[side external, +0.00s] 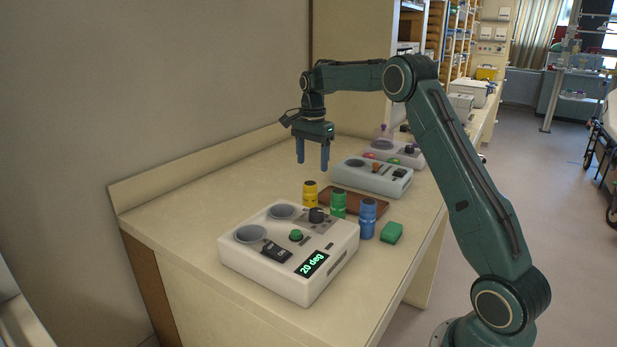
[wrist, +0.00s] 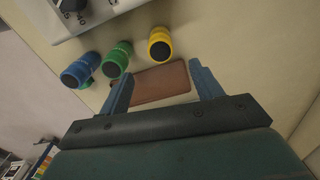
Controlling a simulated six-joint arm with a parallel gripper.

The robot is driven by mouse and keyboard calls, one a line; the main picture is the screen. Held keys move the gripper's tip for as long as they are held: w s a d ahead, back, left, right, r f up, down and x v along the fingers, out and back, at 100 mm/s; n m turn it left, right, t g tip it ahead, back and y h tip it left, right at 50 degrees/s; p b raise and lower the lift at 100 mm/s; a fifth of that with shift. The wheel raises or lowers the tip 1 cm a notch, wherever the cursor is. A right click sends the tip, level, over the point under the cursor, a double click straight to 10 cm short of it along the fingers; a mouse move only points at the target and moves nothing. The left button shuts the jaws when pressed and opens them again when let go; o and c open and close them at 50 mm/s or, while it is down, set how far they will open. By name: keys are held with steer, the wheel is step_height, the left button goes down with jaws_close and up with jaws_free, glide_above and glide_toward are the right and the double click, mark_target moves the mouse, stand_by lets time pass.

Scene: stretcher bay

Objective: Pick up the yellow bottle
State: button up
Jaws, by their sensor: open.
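The yellow bottle (side external: 310,194) has a dark cap and stands upright on the counter behind the white device with the "20 deg" display. It also shows in the wrist view (wrist: 160,45), just beyond my fingertips. My gripper (side external: 312,167) is open and empty, above the counter and above the level of the bottle, apart from it. In the wrist view my two blue fingers (wrist: 160,80) are spread wide, with a brown flat pad below and between them.
A green bottle (side external: 338,203) and a blue bottle (side external: 367,218) stand to the yellow one's right. A green block (side external: 391,233), the brown pad (side external: 372,202), the white device (side external: 240,265) and a pale-blue device (side external: 350,180) are close by. The counter's left part (side external: 190,200) is clear.

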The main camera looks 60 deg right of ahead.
mark_target(311, 193)
steer(key=shift+f, duration=2.95)
steer(key=shift+f, duration=0.1)
steer(key=shift+w+a+f, duration=0.1)
steer(key=shift+f, duration=1.15)
steer(key=shift+w+a+f, duration=0.1)
steer(key=shift+f, duration=1.15)
steer(key=shift+c, duration=0.3)
steer(key=c, duration=1.1)
